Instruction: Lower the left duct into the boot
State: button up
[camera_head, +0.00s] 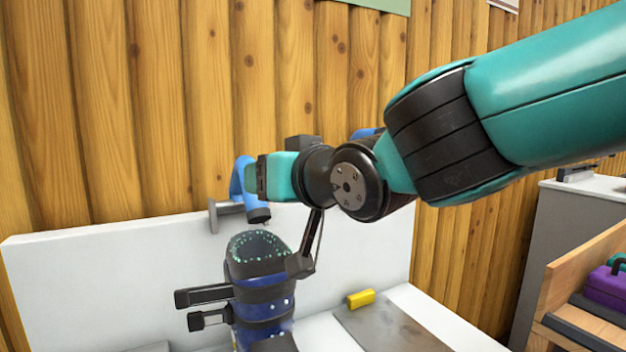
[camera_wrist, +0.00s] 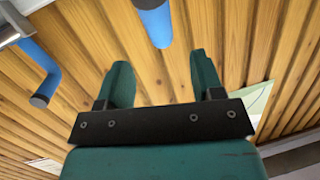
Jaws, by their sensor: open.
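The left blue duct (camera_head: 238,182) is bent, with a dark end hanging above the boot. The dark blue boot (camera_head: 262,311) stands upright, its open top (camera_head: 258,246) lined with small teal dots. The duct's end is apart from the boot's opening. My gripper (camera_head: 256,178) is beside the duct in the head view, and its fingers are mostly hidden there. In the wrist view my gripper (camera_wrist: 163,85) is open, with nothing between the fingertips. One blue duct (camera_wrist: 155,22) shows beyond the fingers and another (camera_wrist: 40,65) to the left; I cannot tell which is which.
Dark clamp arms (camera_head: 205,295) reach to the boot's left side. A grey bracket (camera_head: 214,216) is by the duct. A yellow block (camera_head: 361,298) lies by a grey plate (camera_head: 390,325) on the white bench. A wooden shelf with a purple case (camera_head: 607,286) stands at right.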

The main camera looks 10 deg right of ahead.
jog(key=p+v, duration=0.4)
jog(key=v, duration=0.5)
jog(key=shift+s+d, duration=0.2)
jog(key=shift+s, duration=0.15)
jog(key=shift+c, duration=0.4)
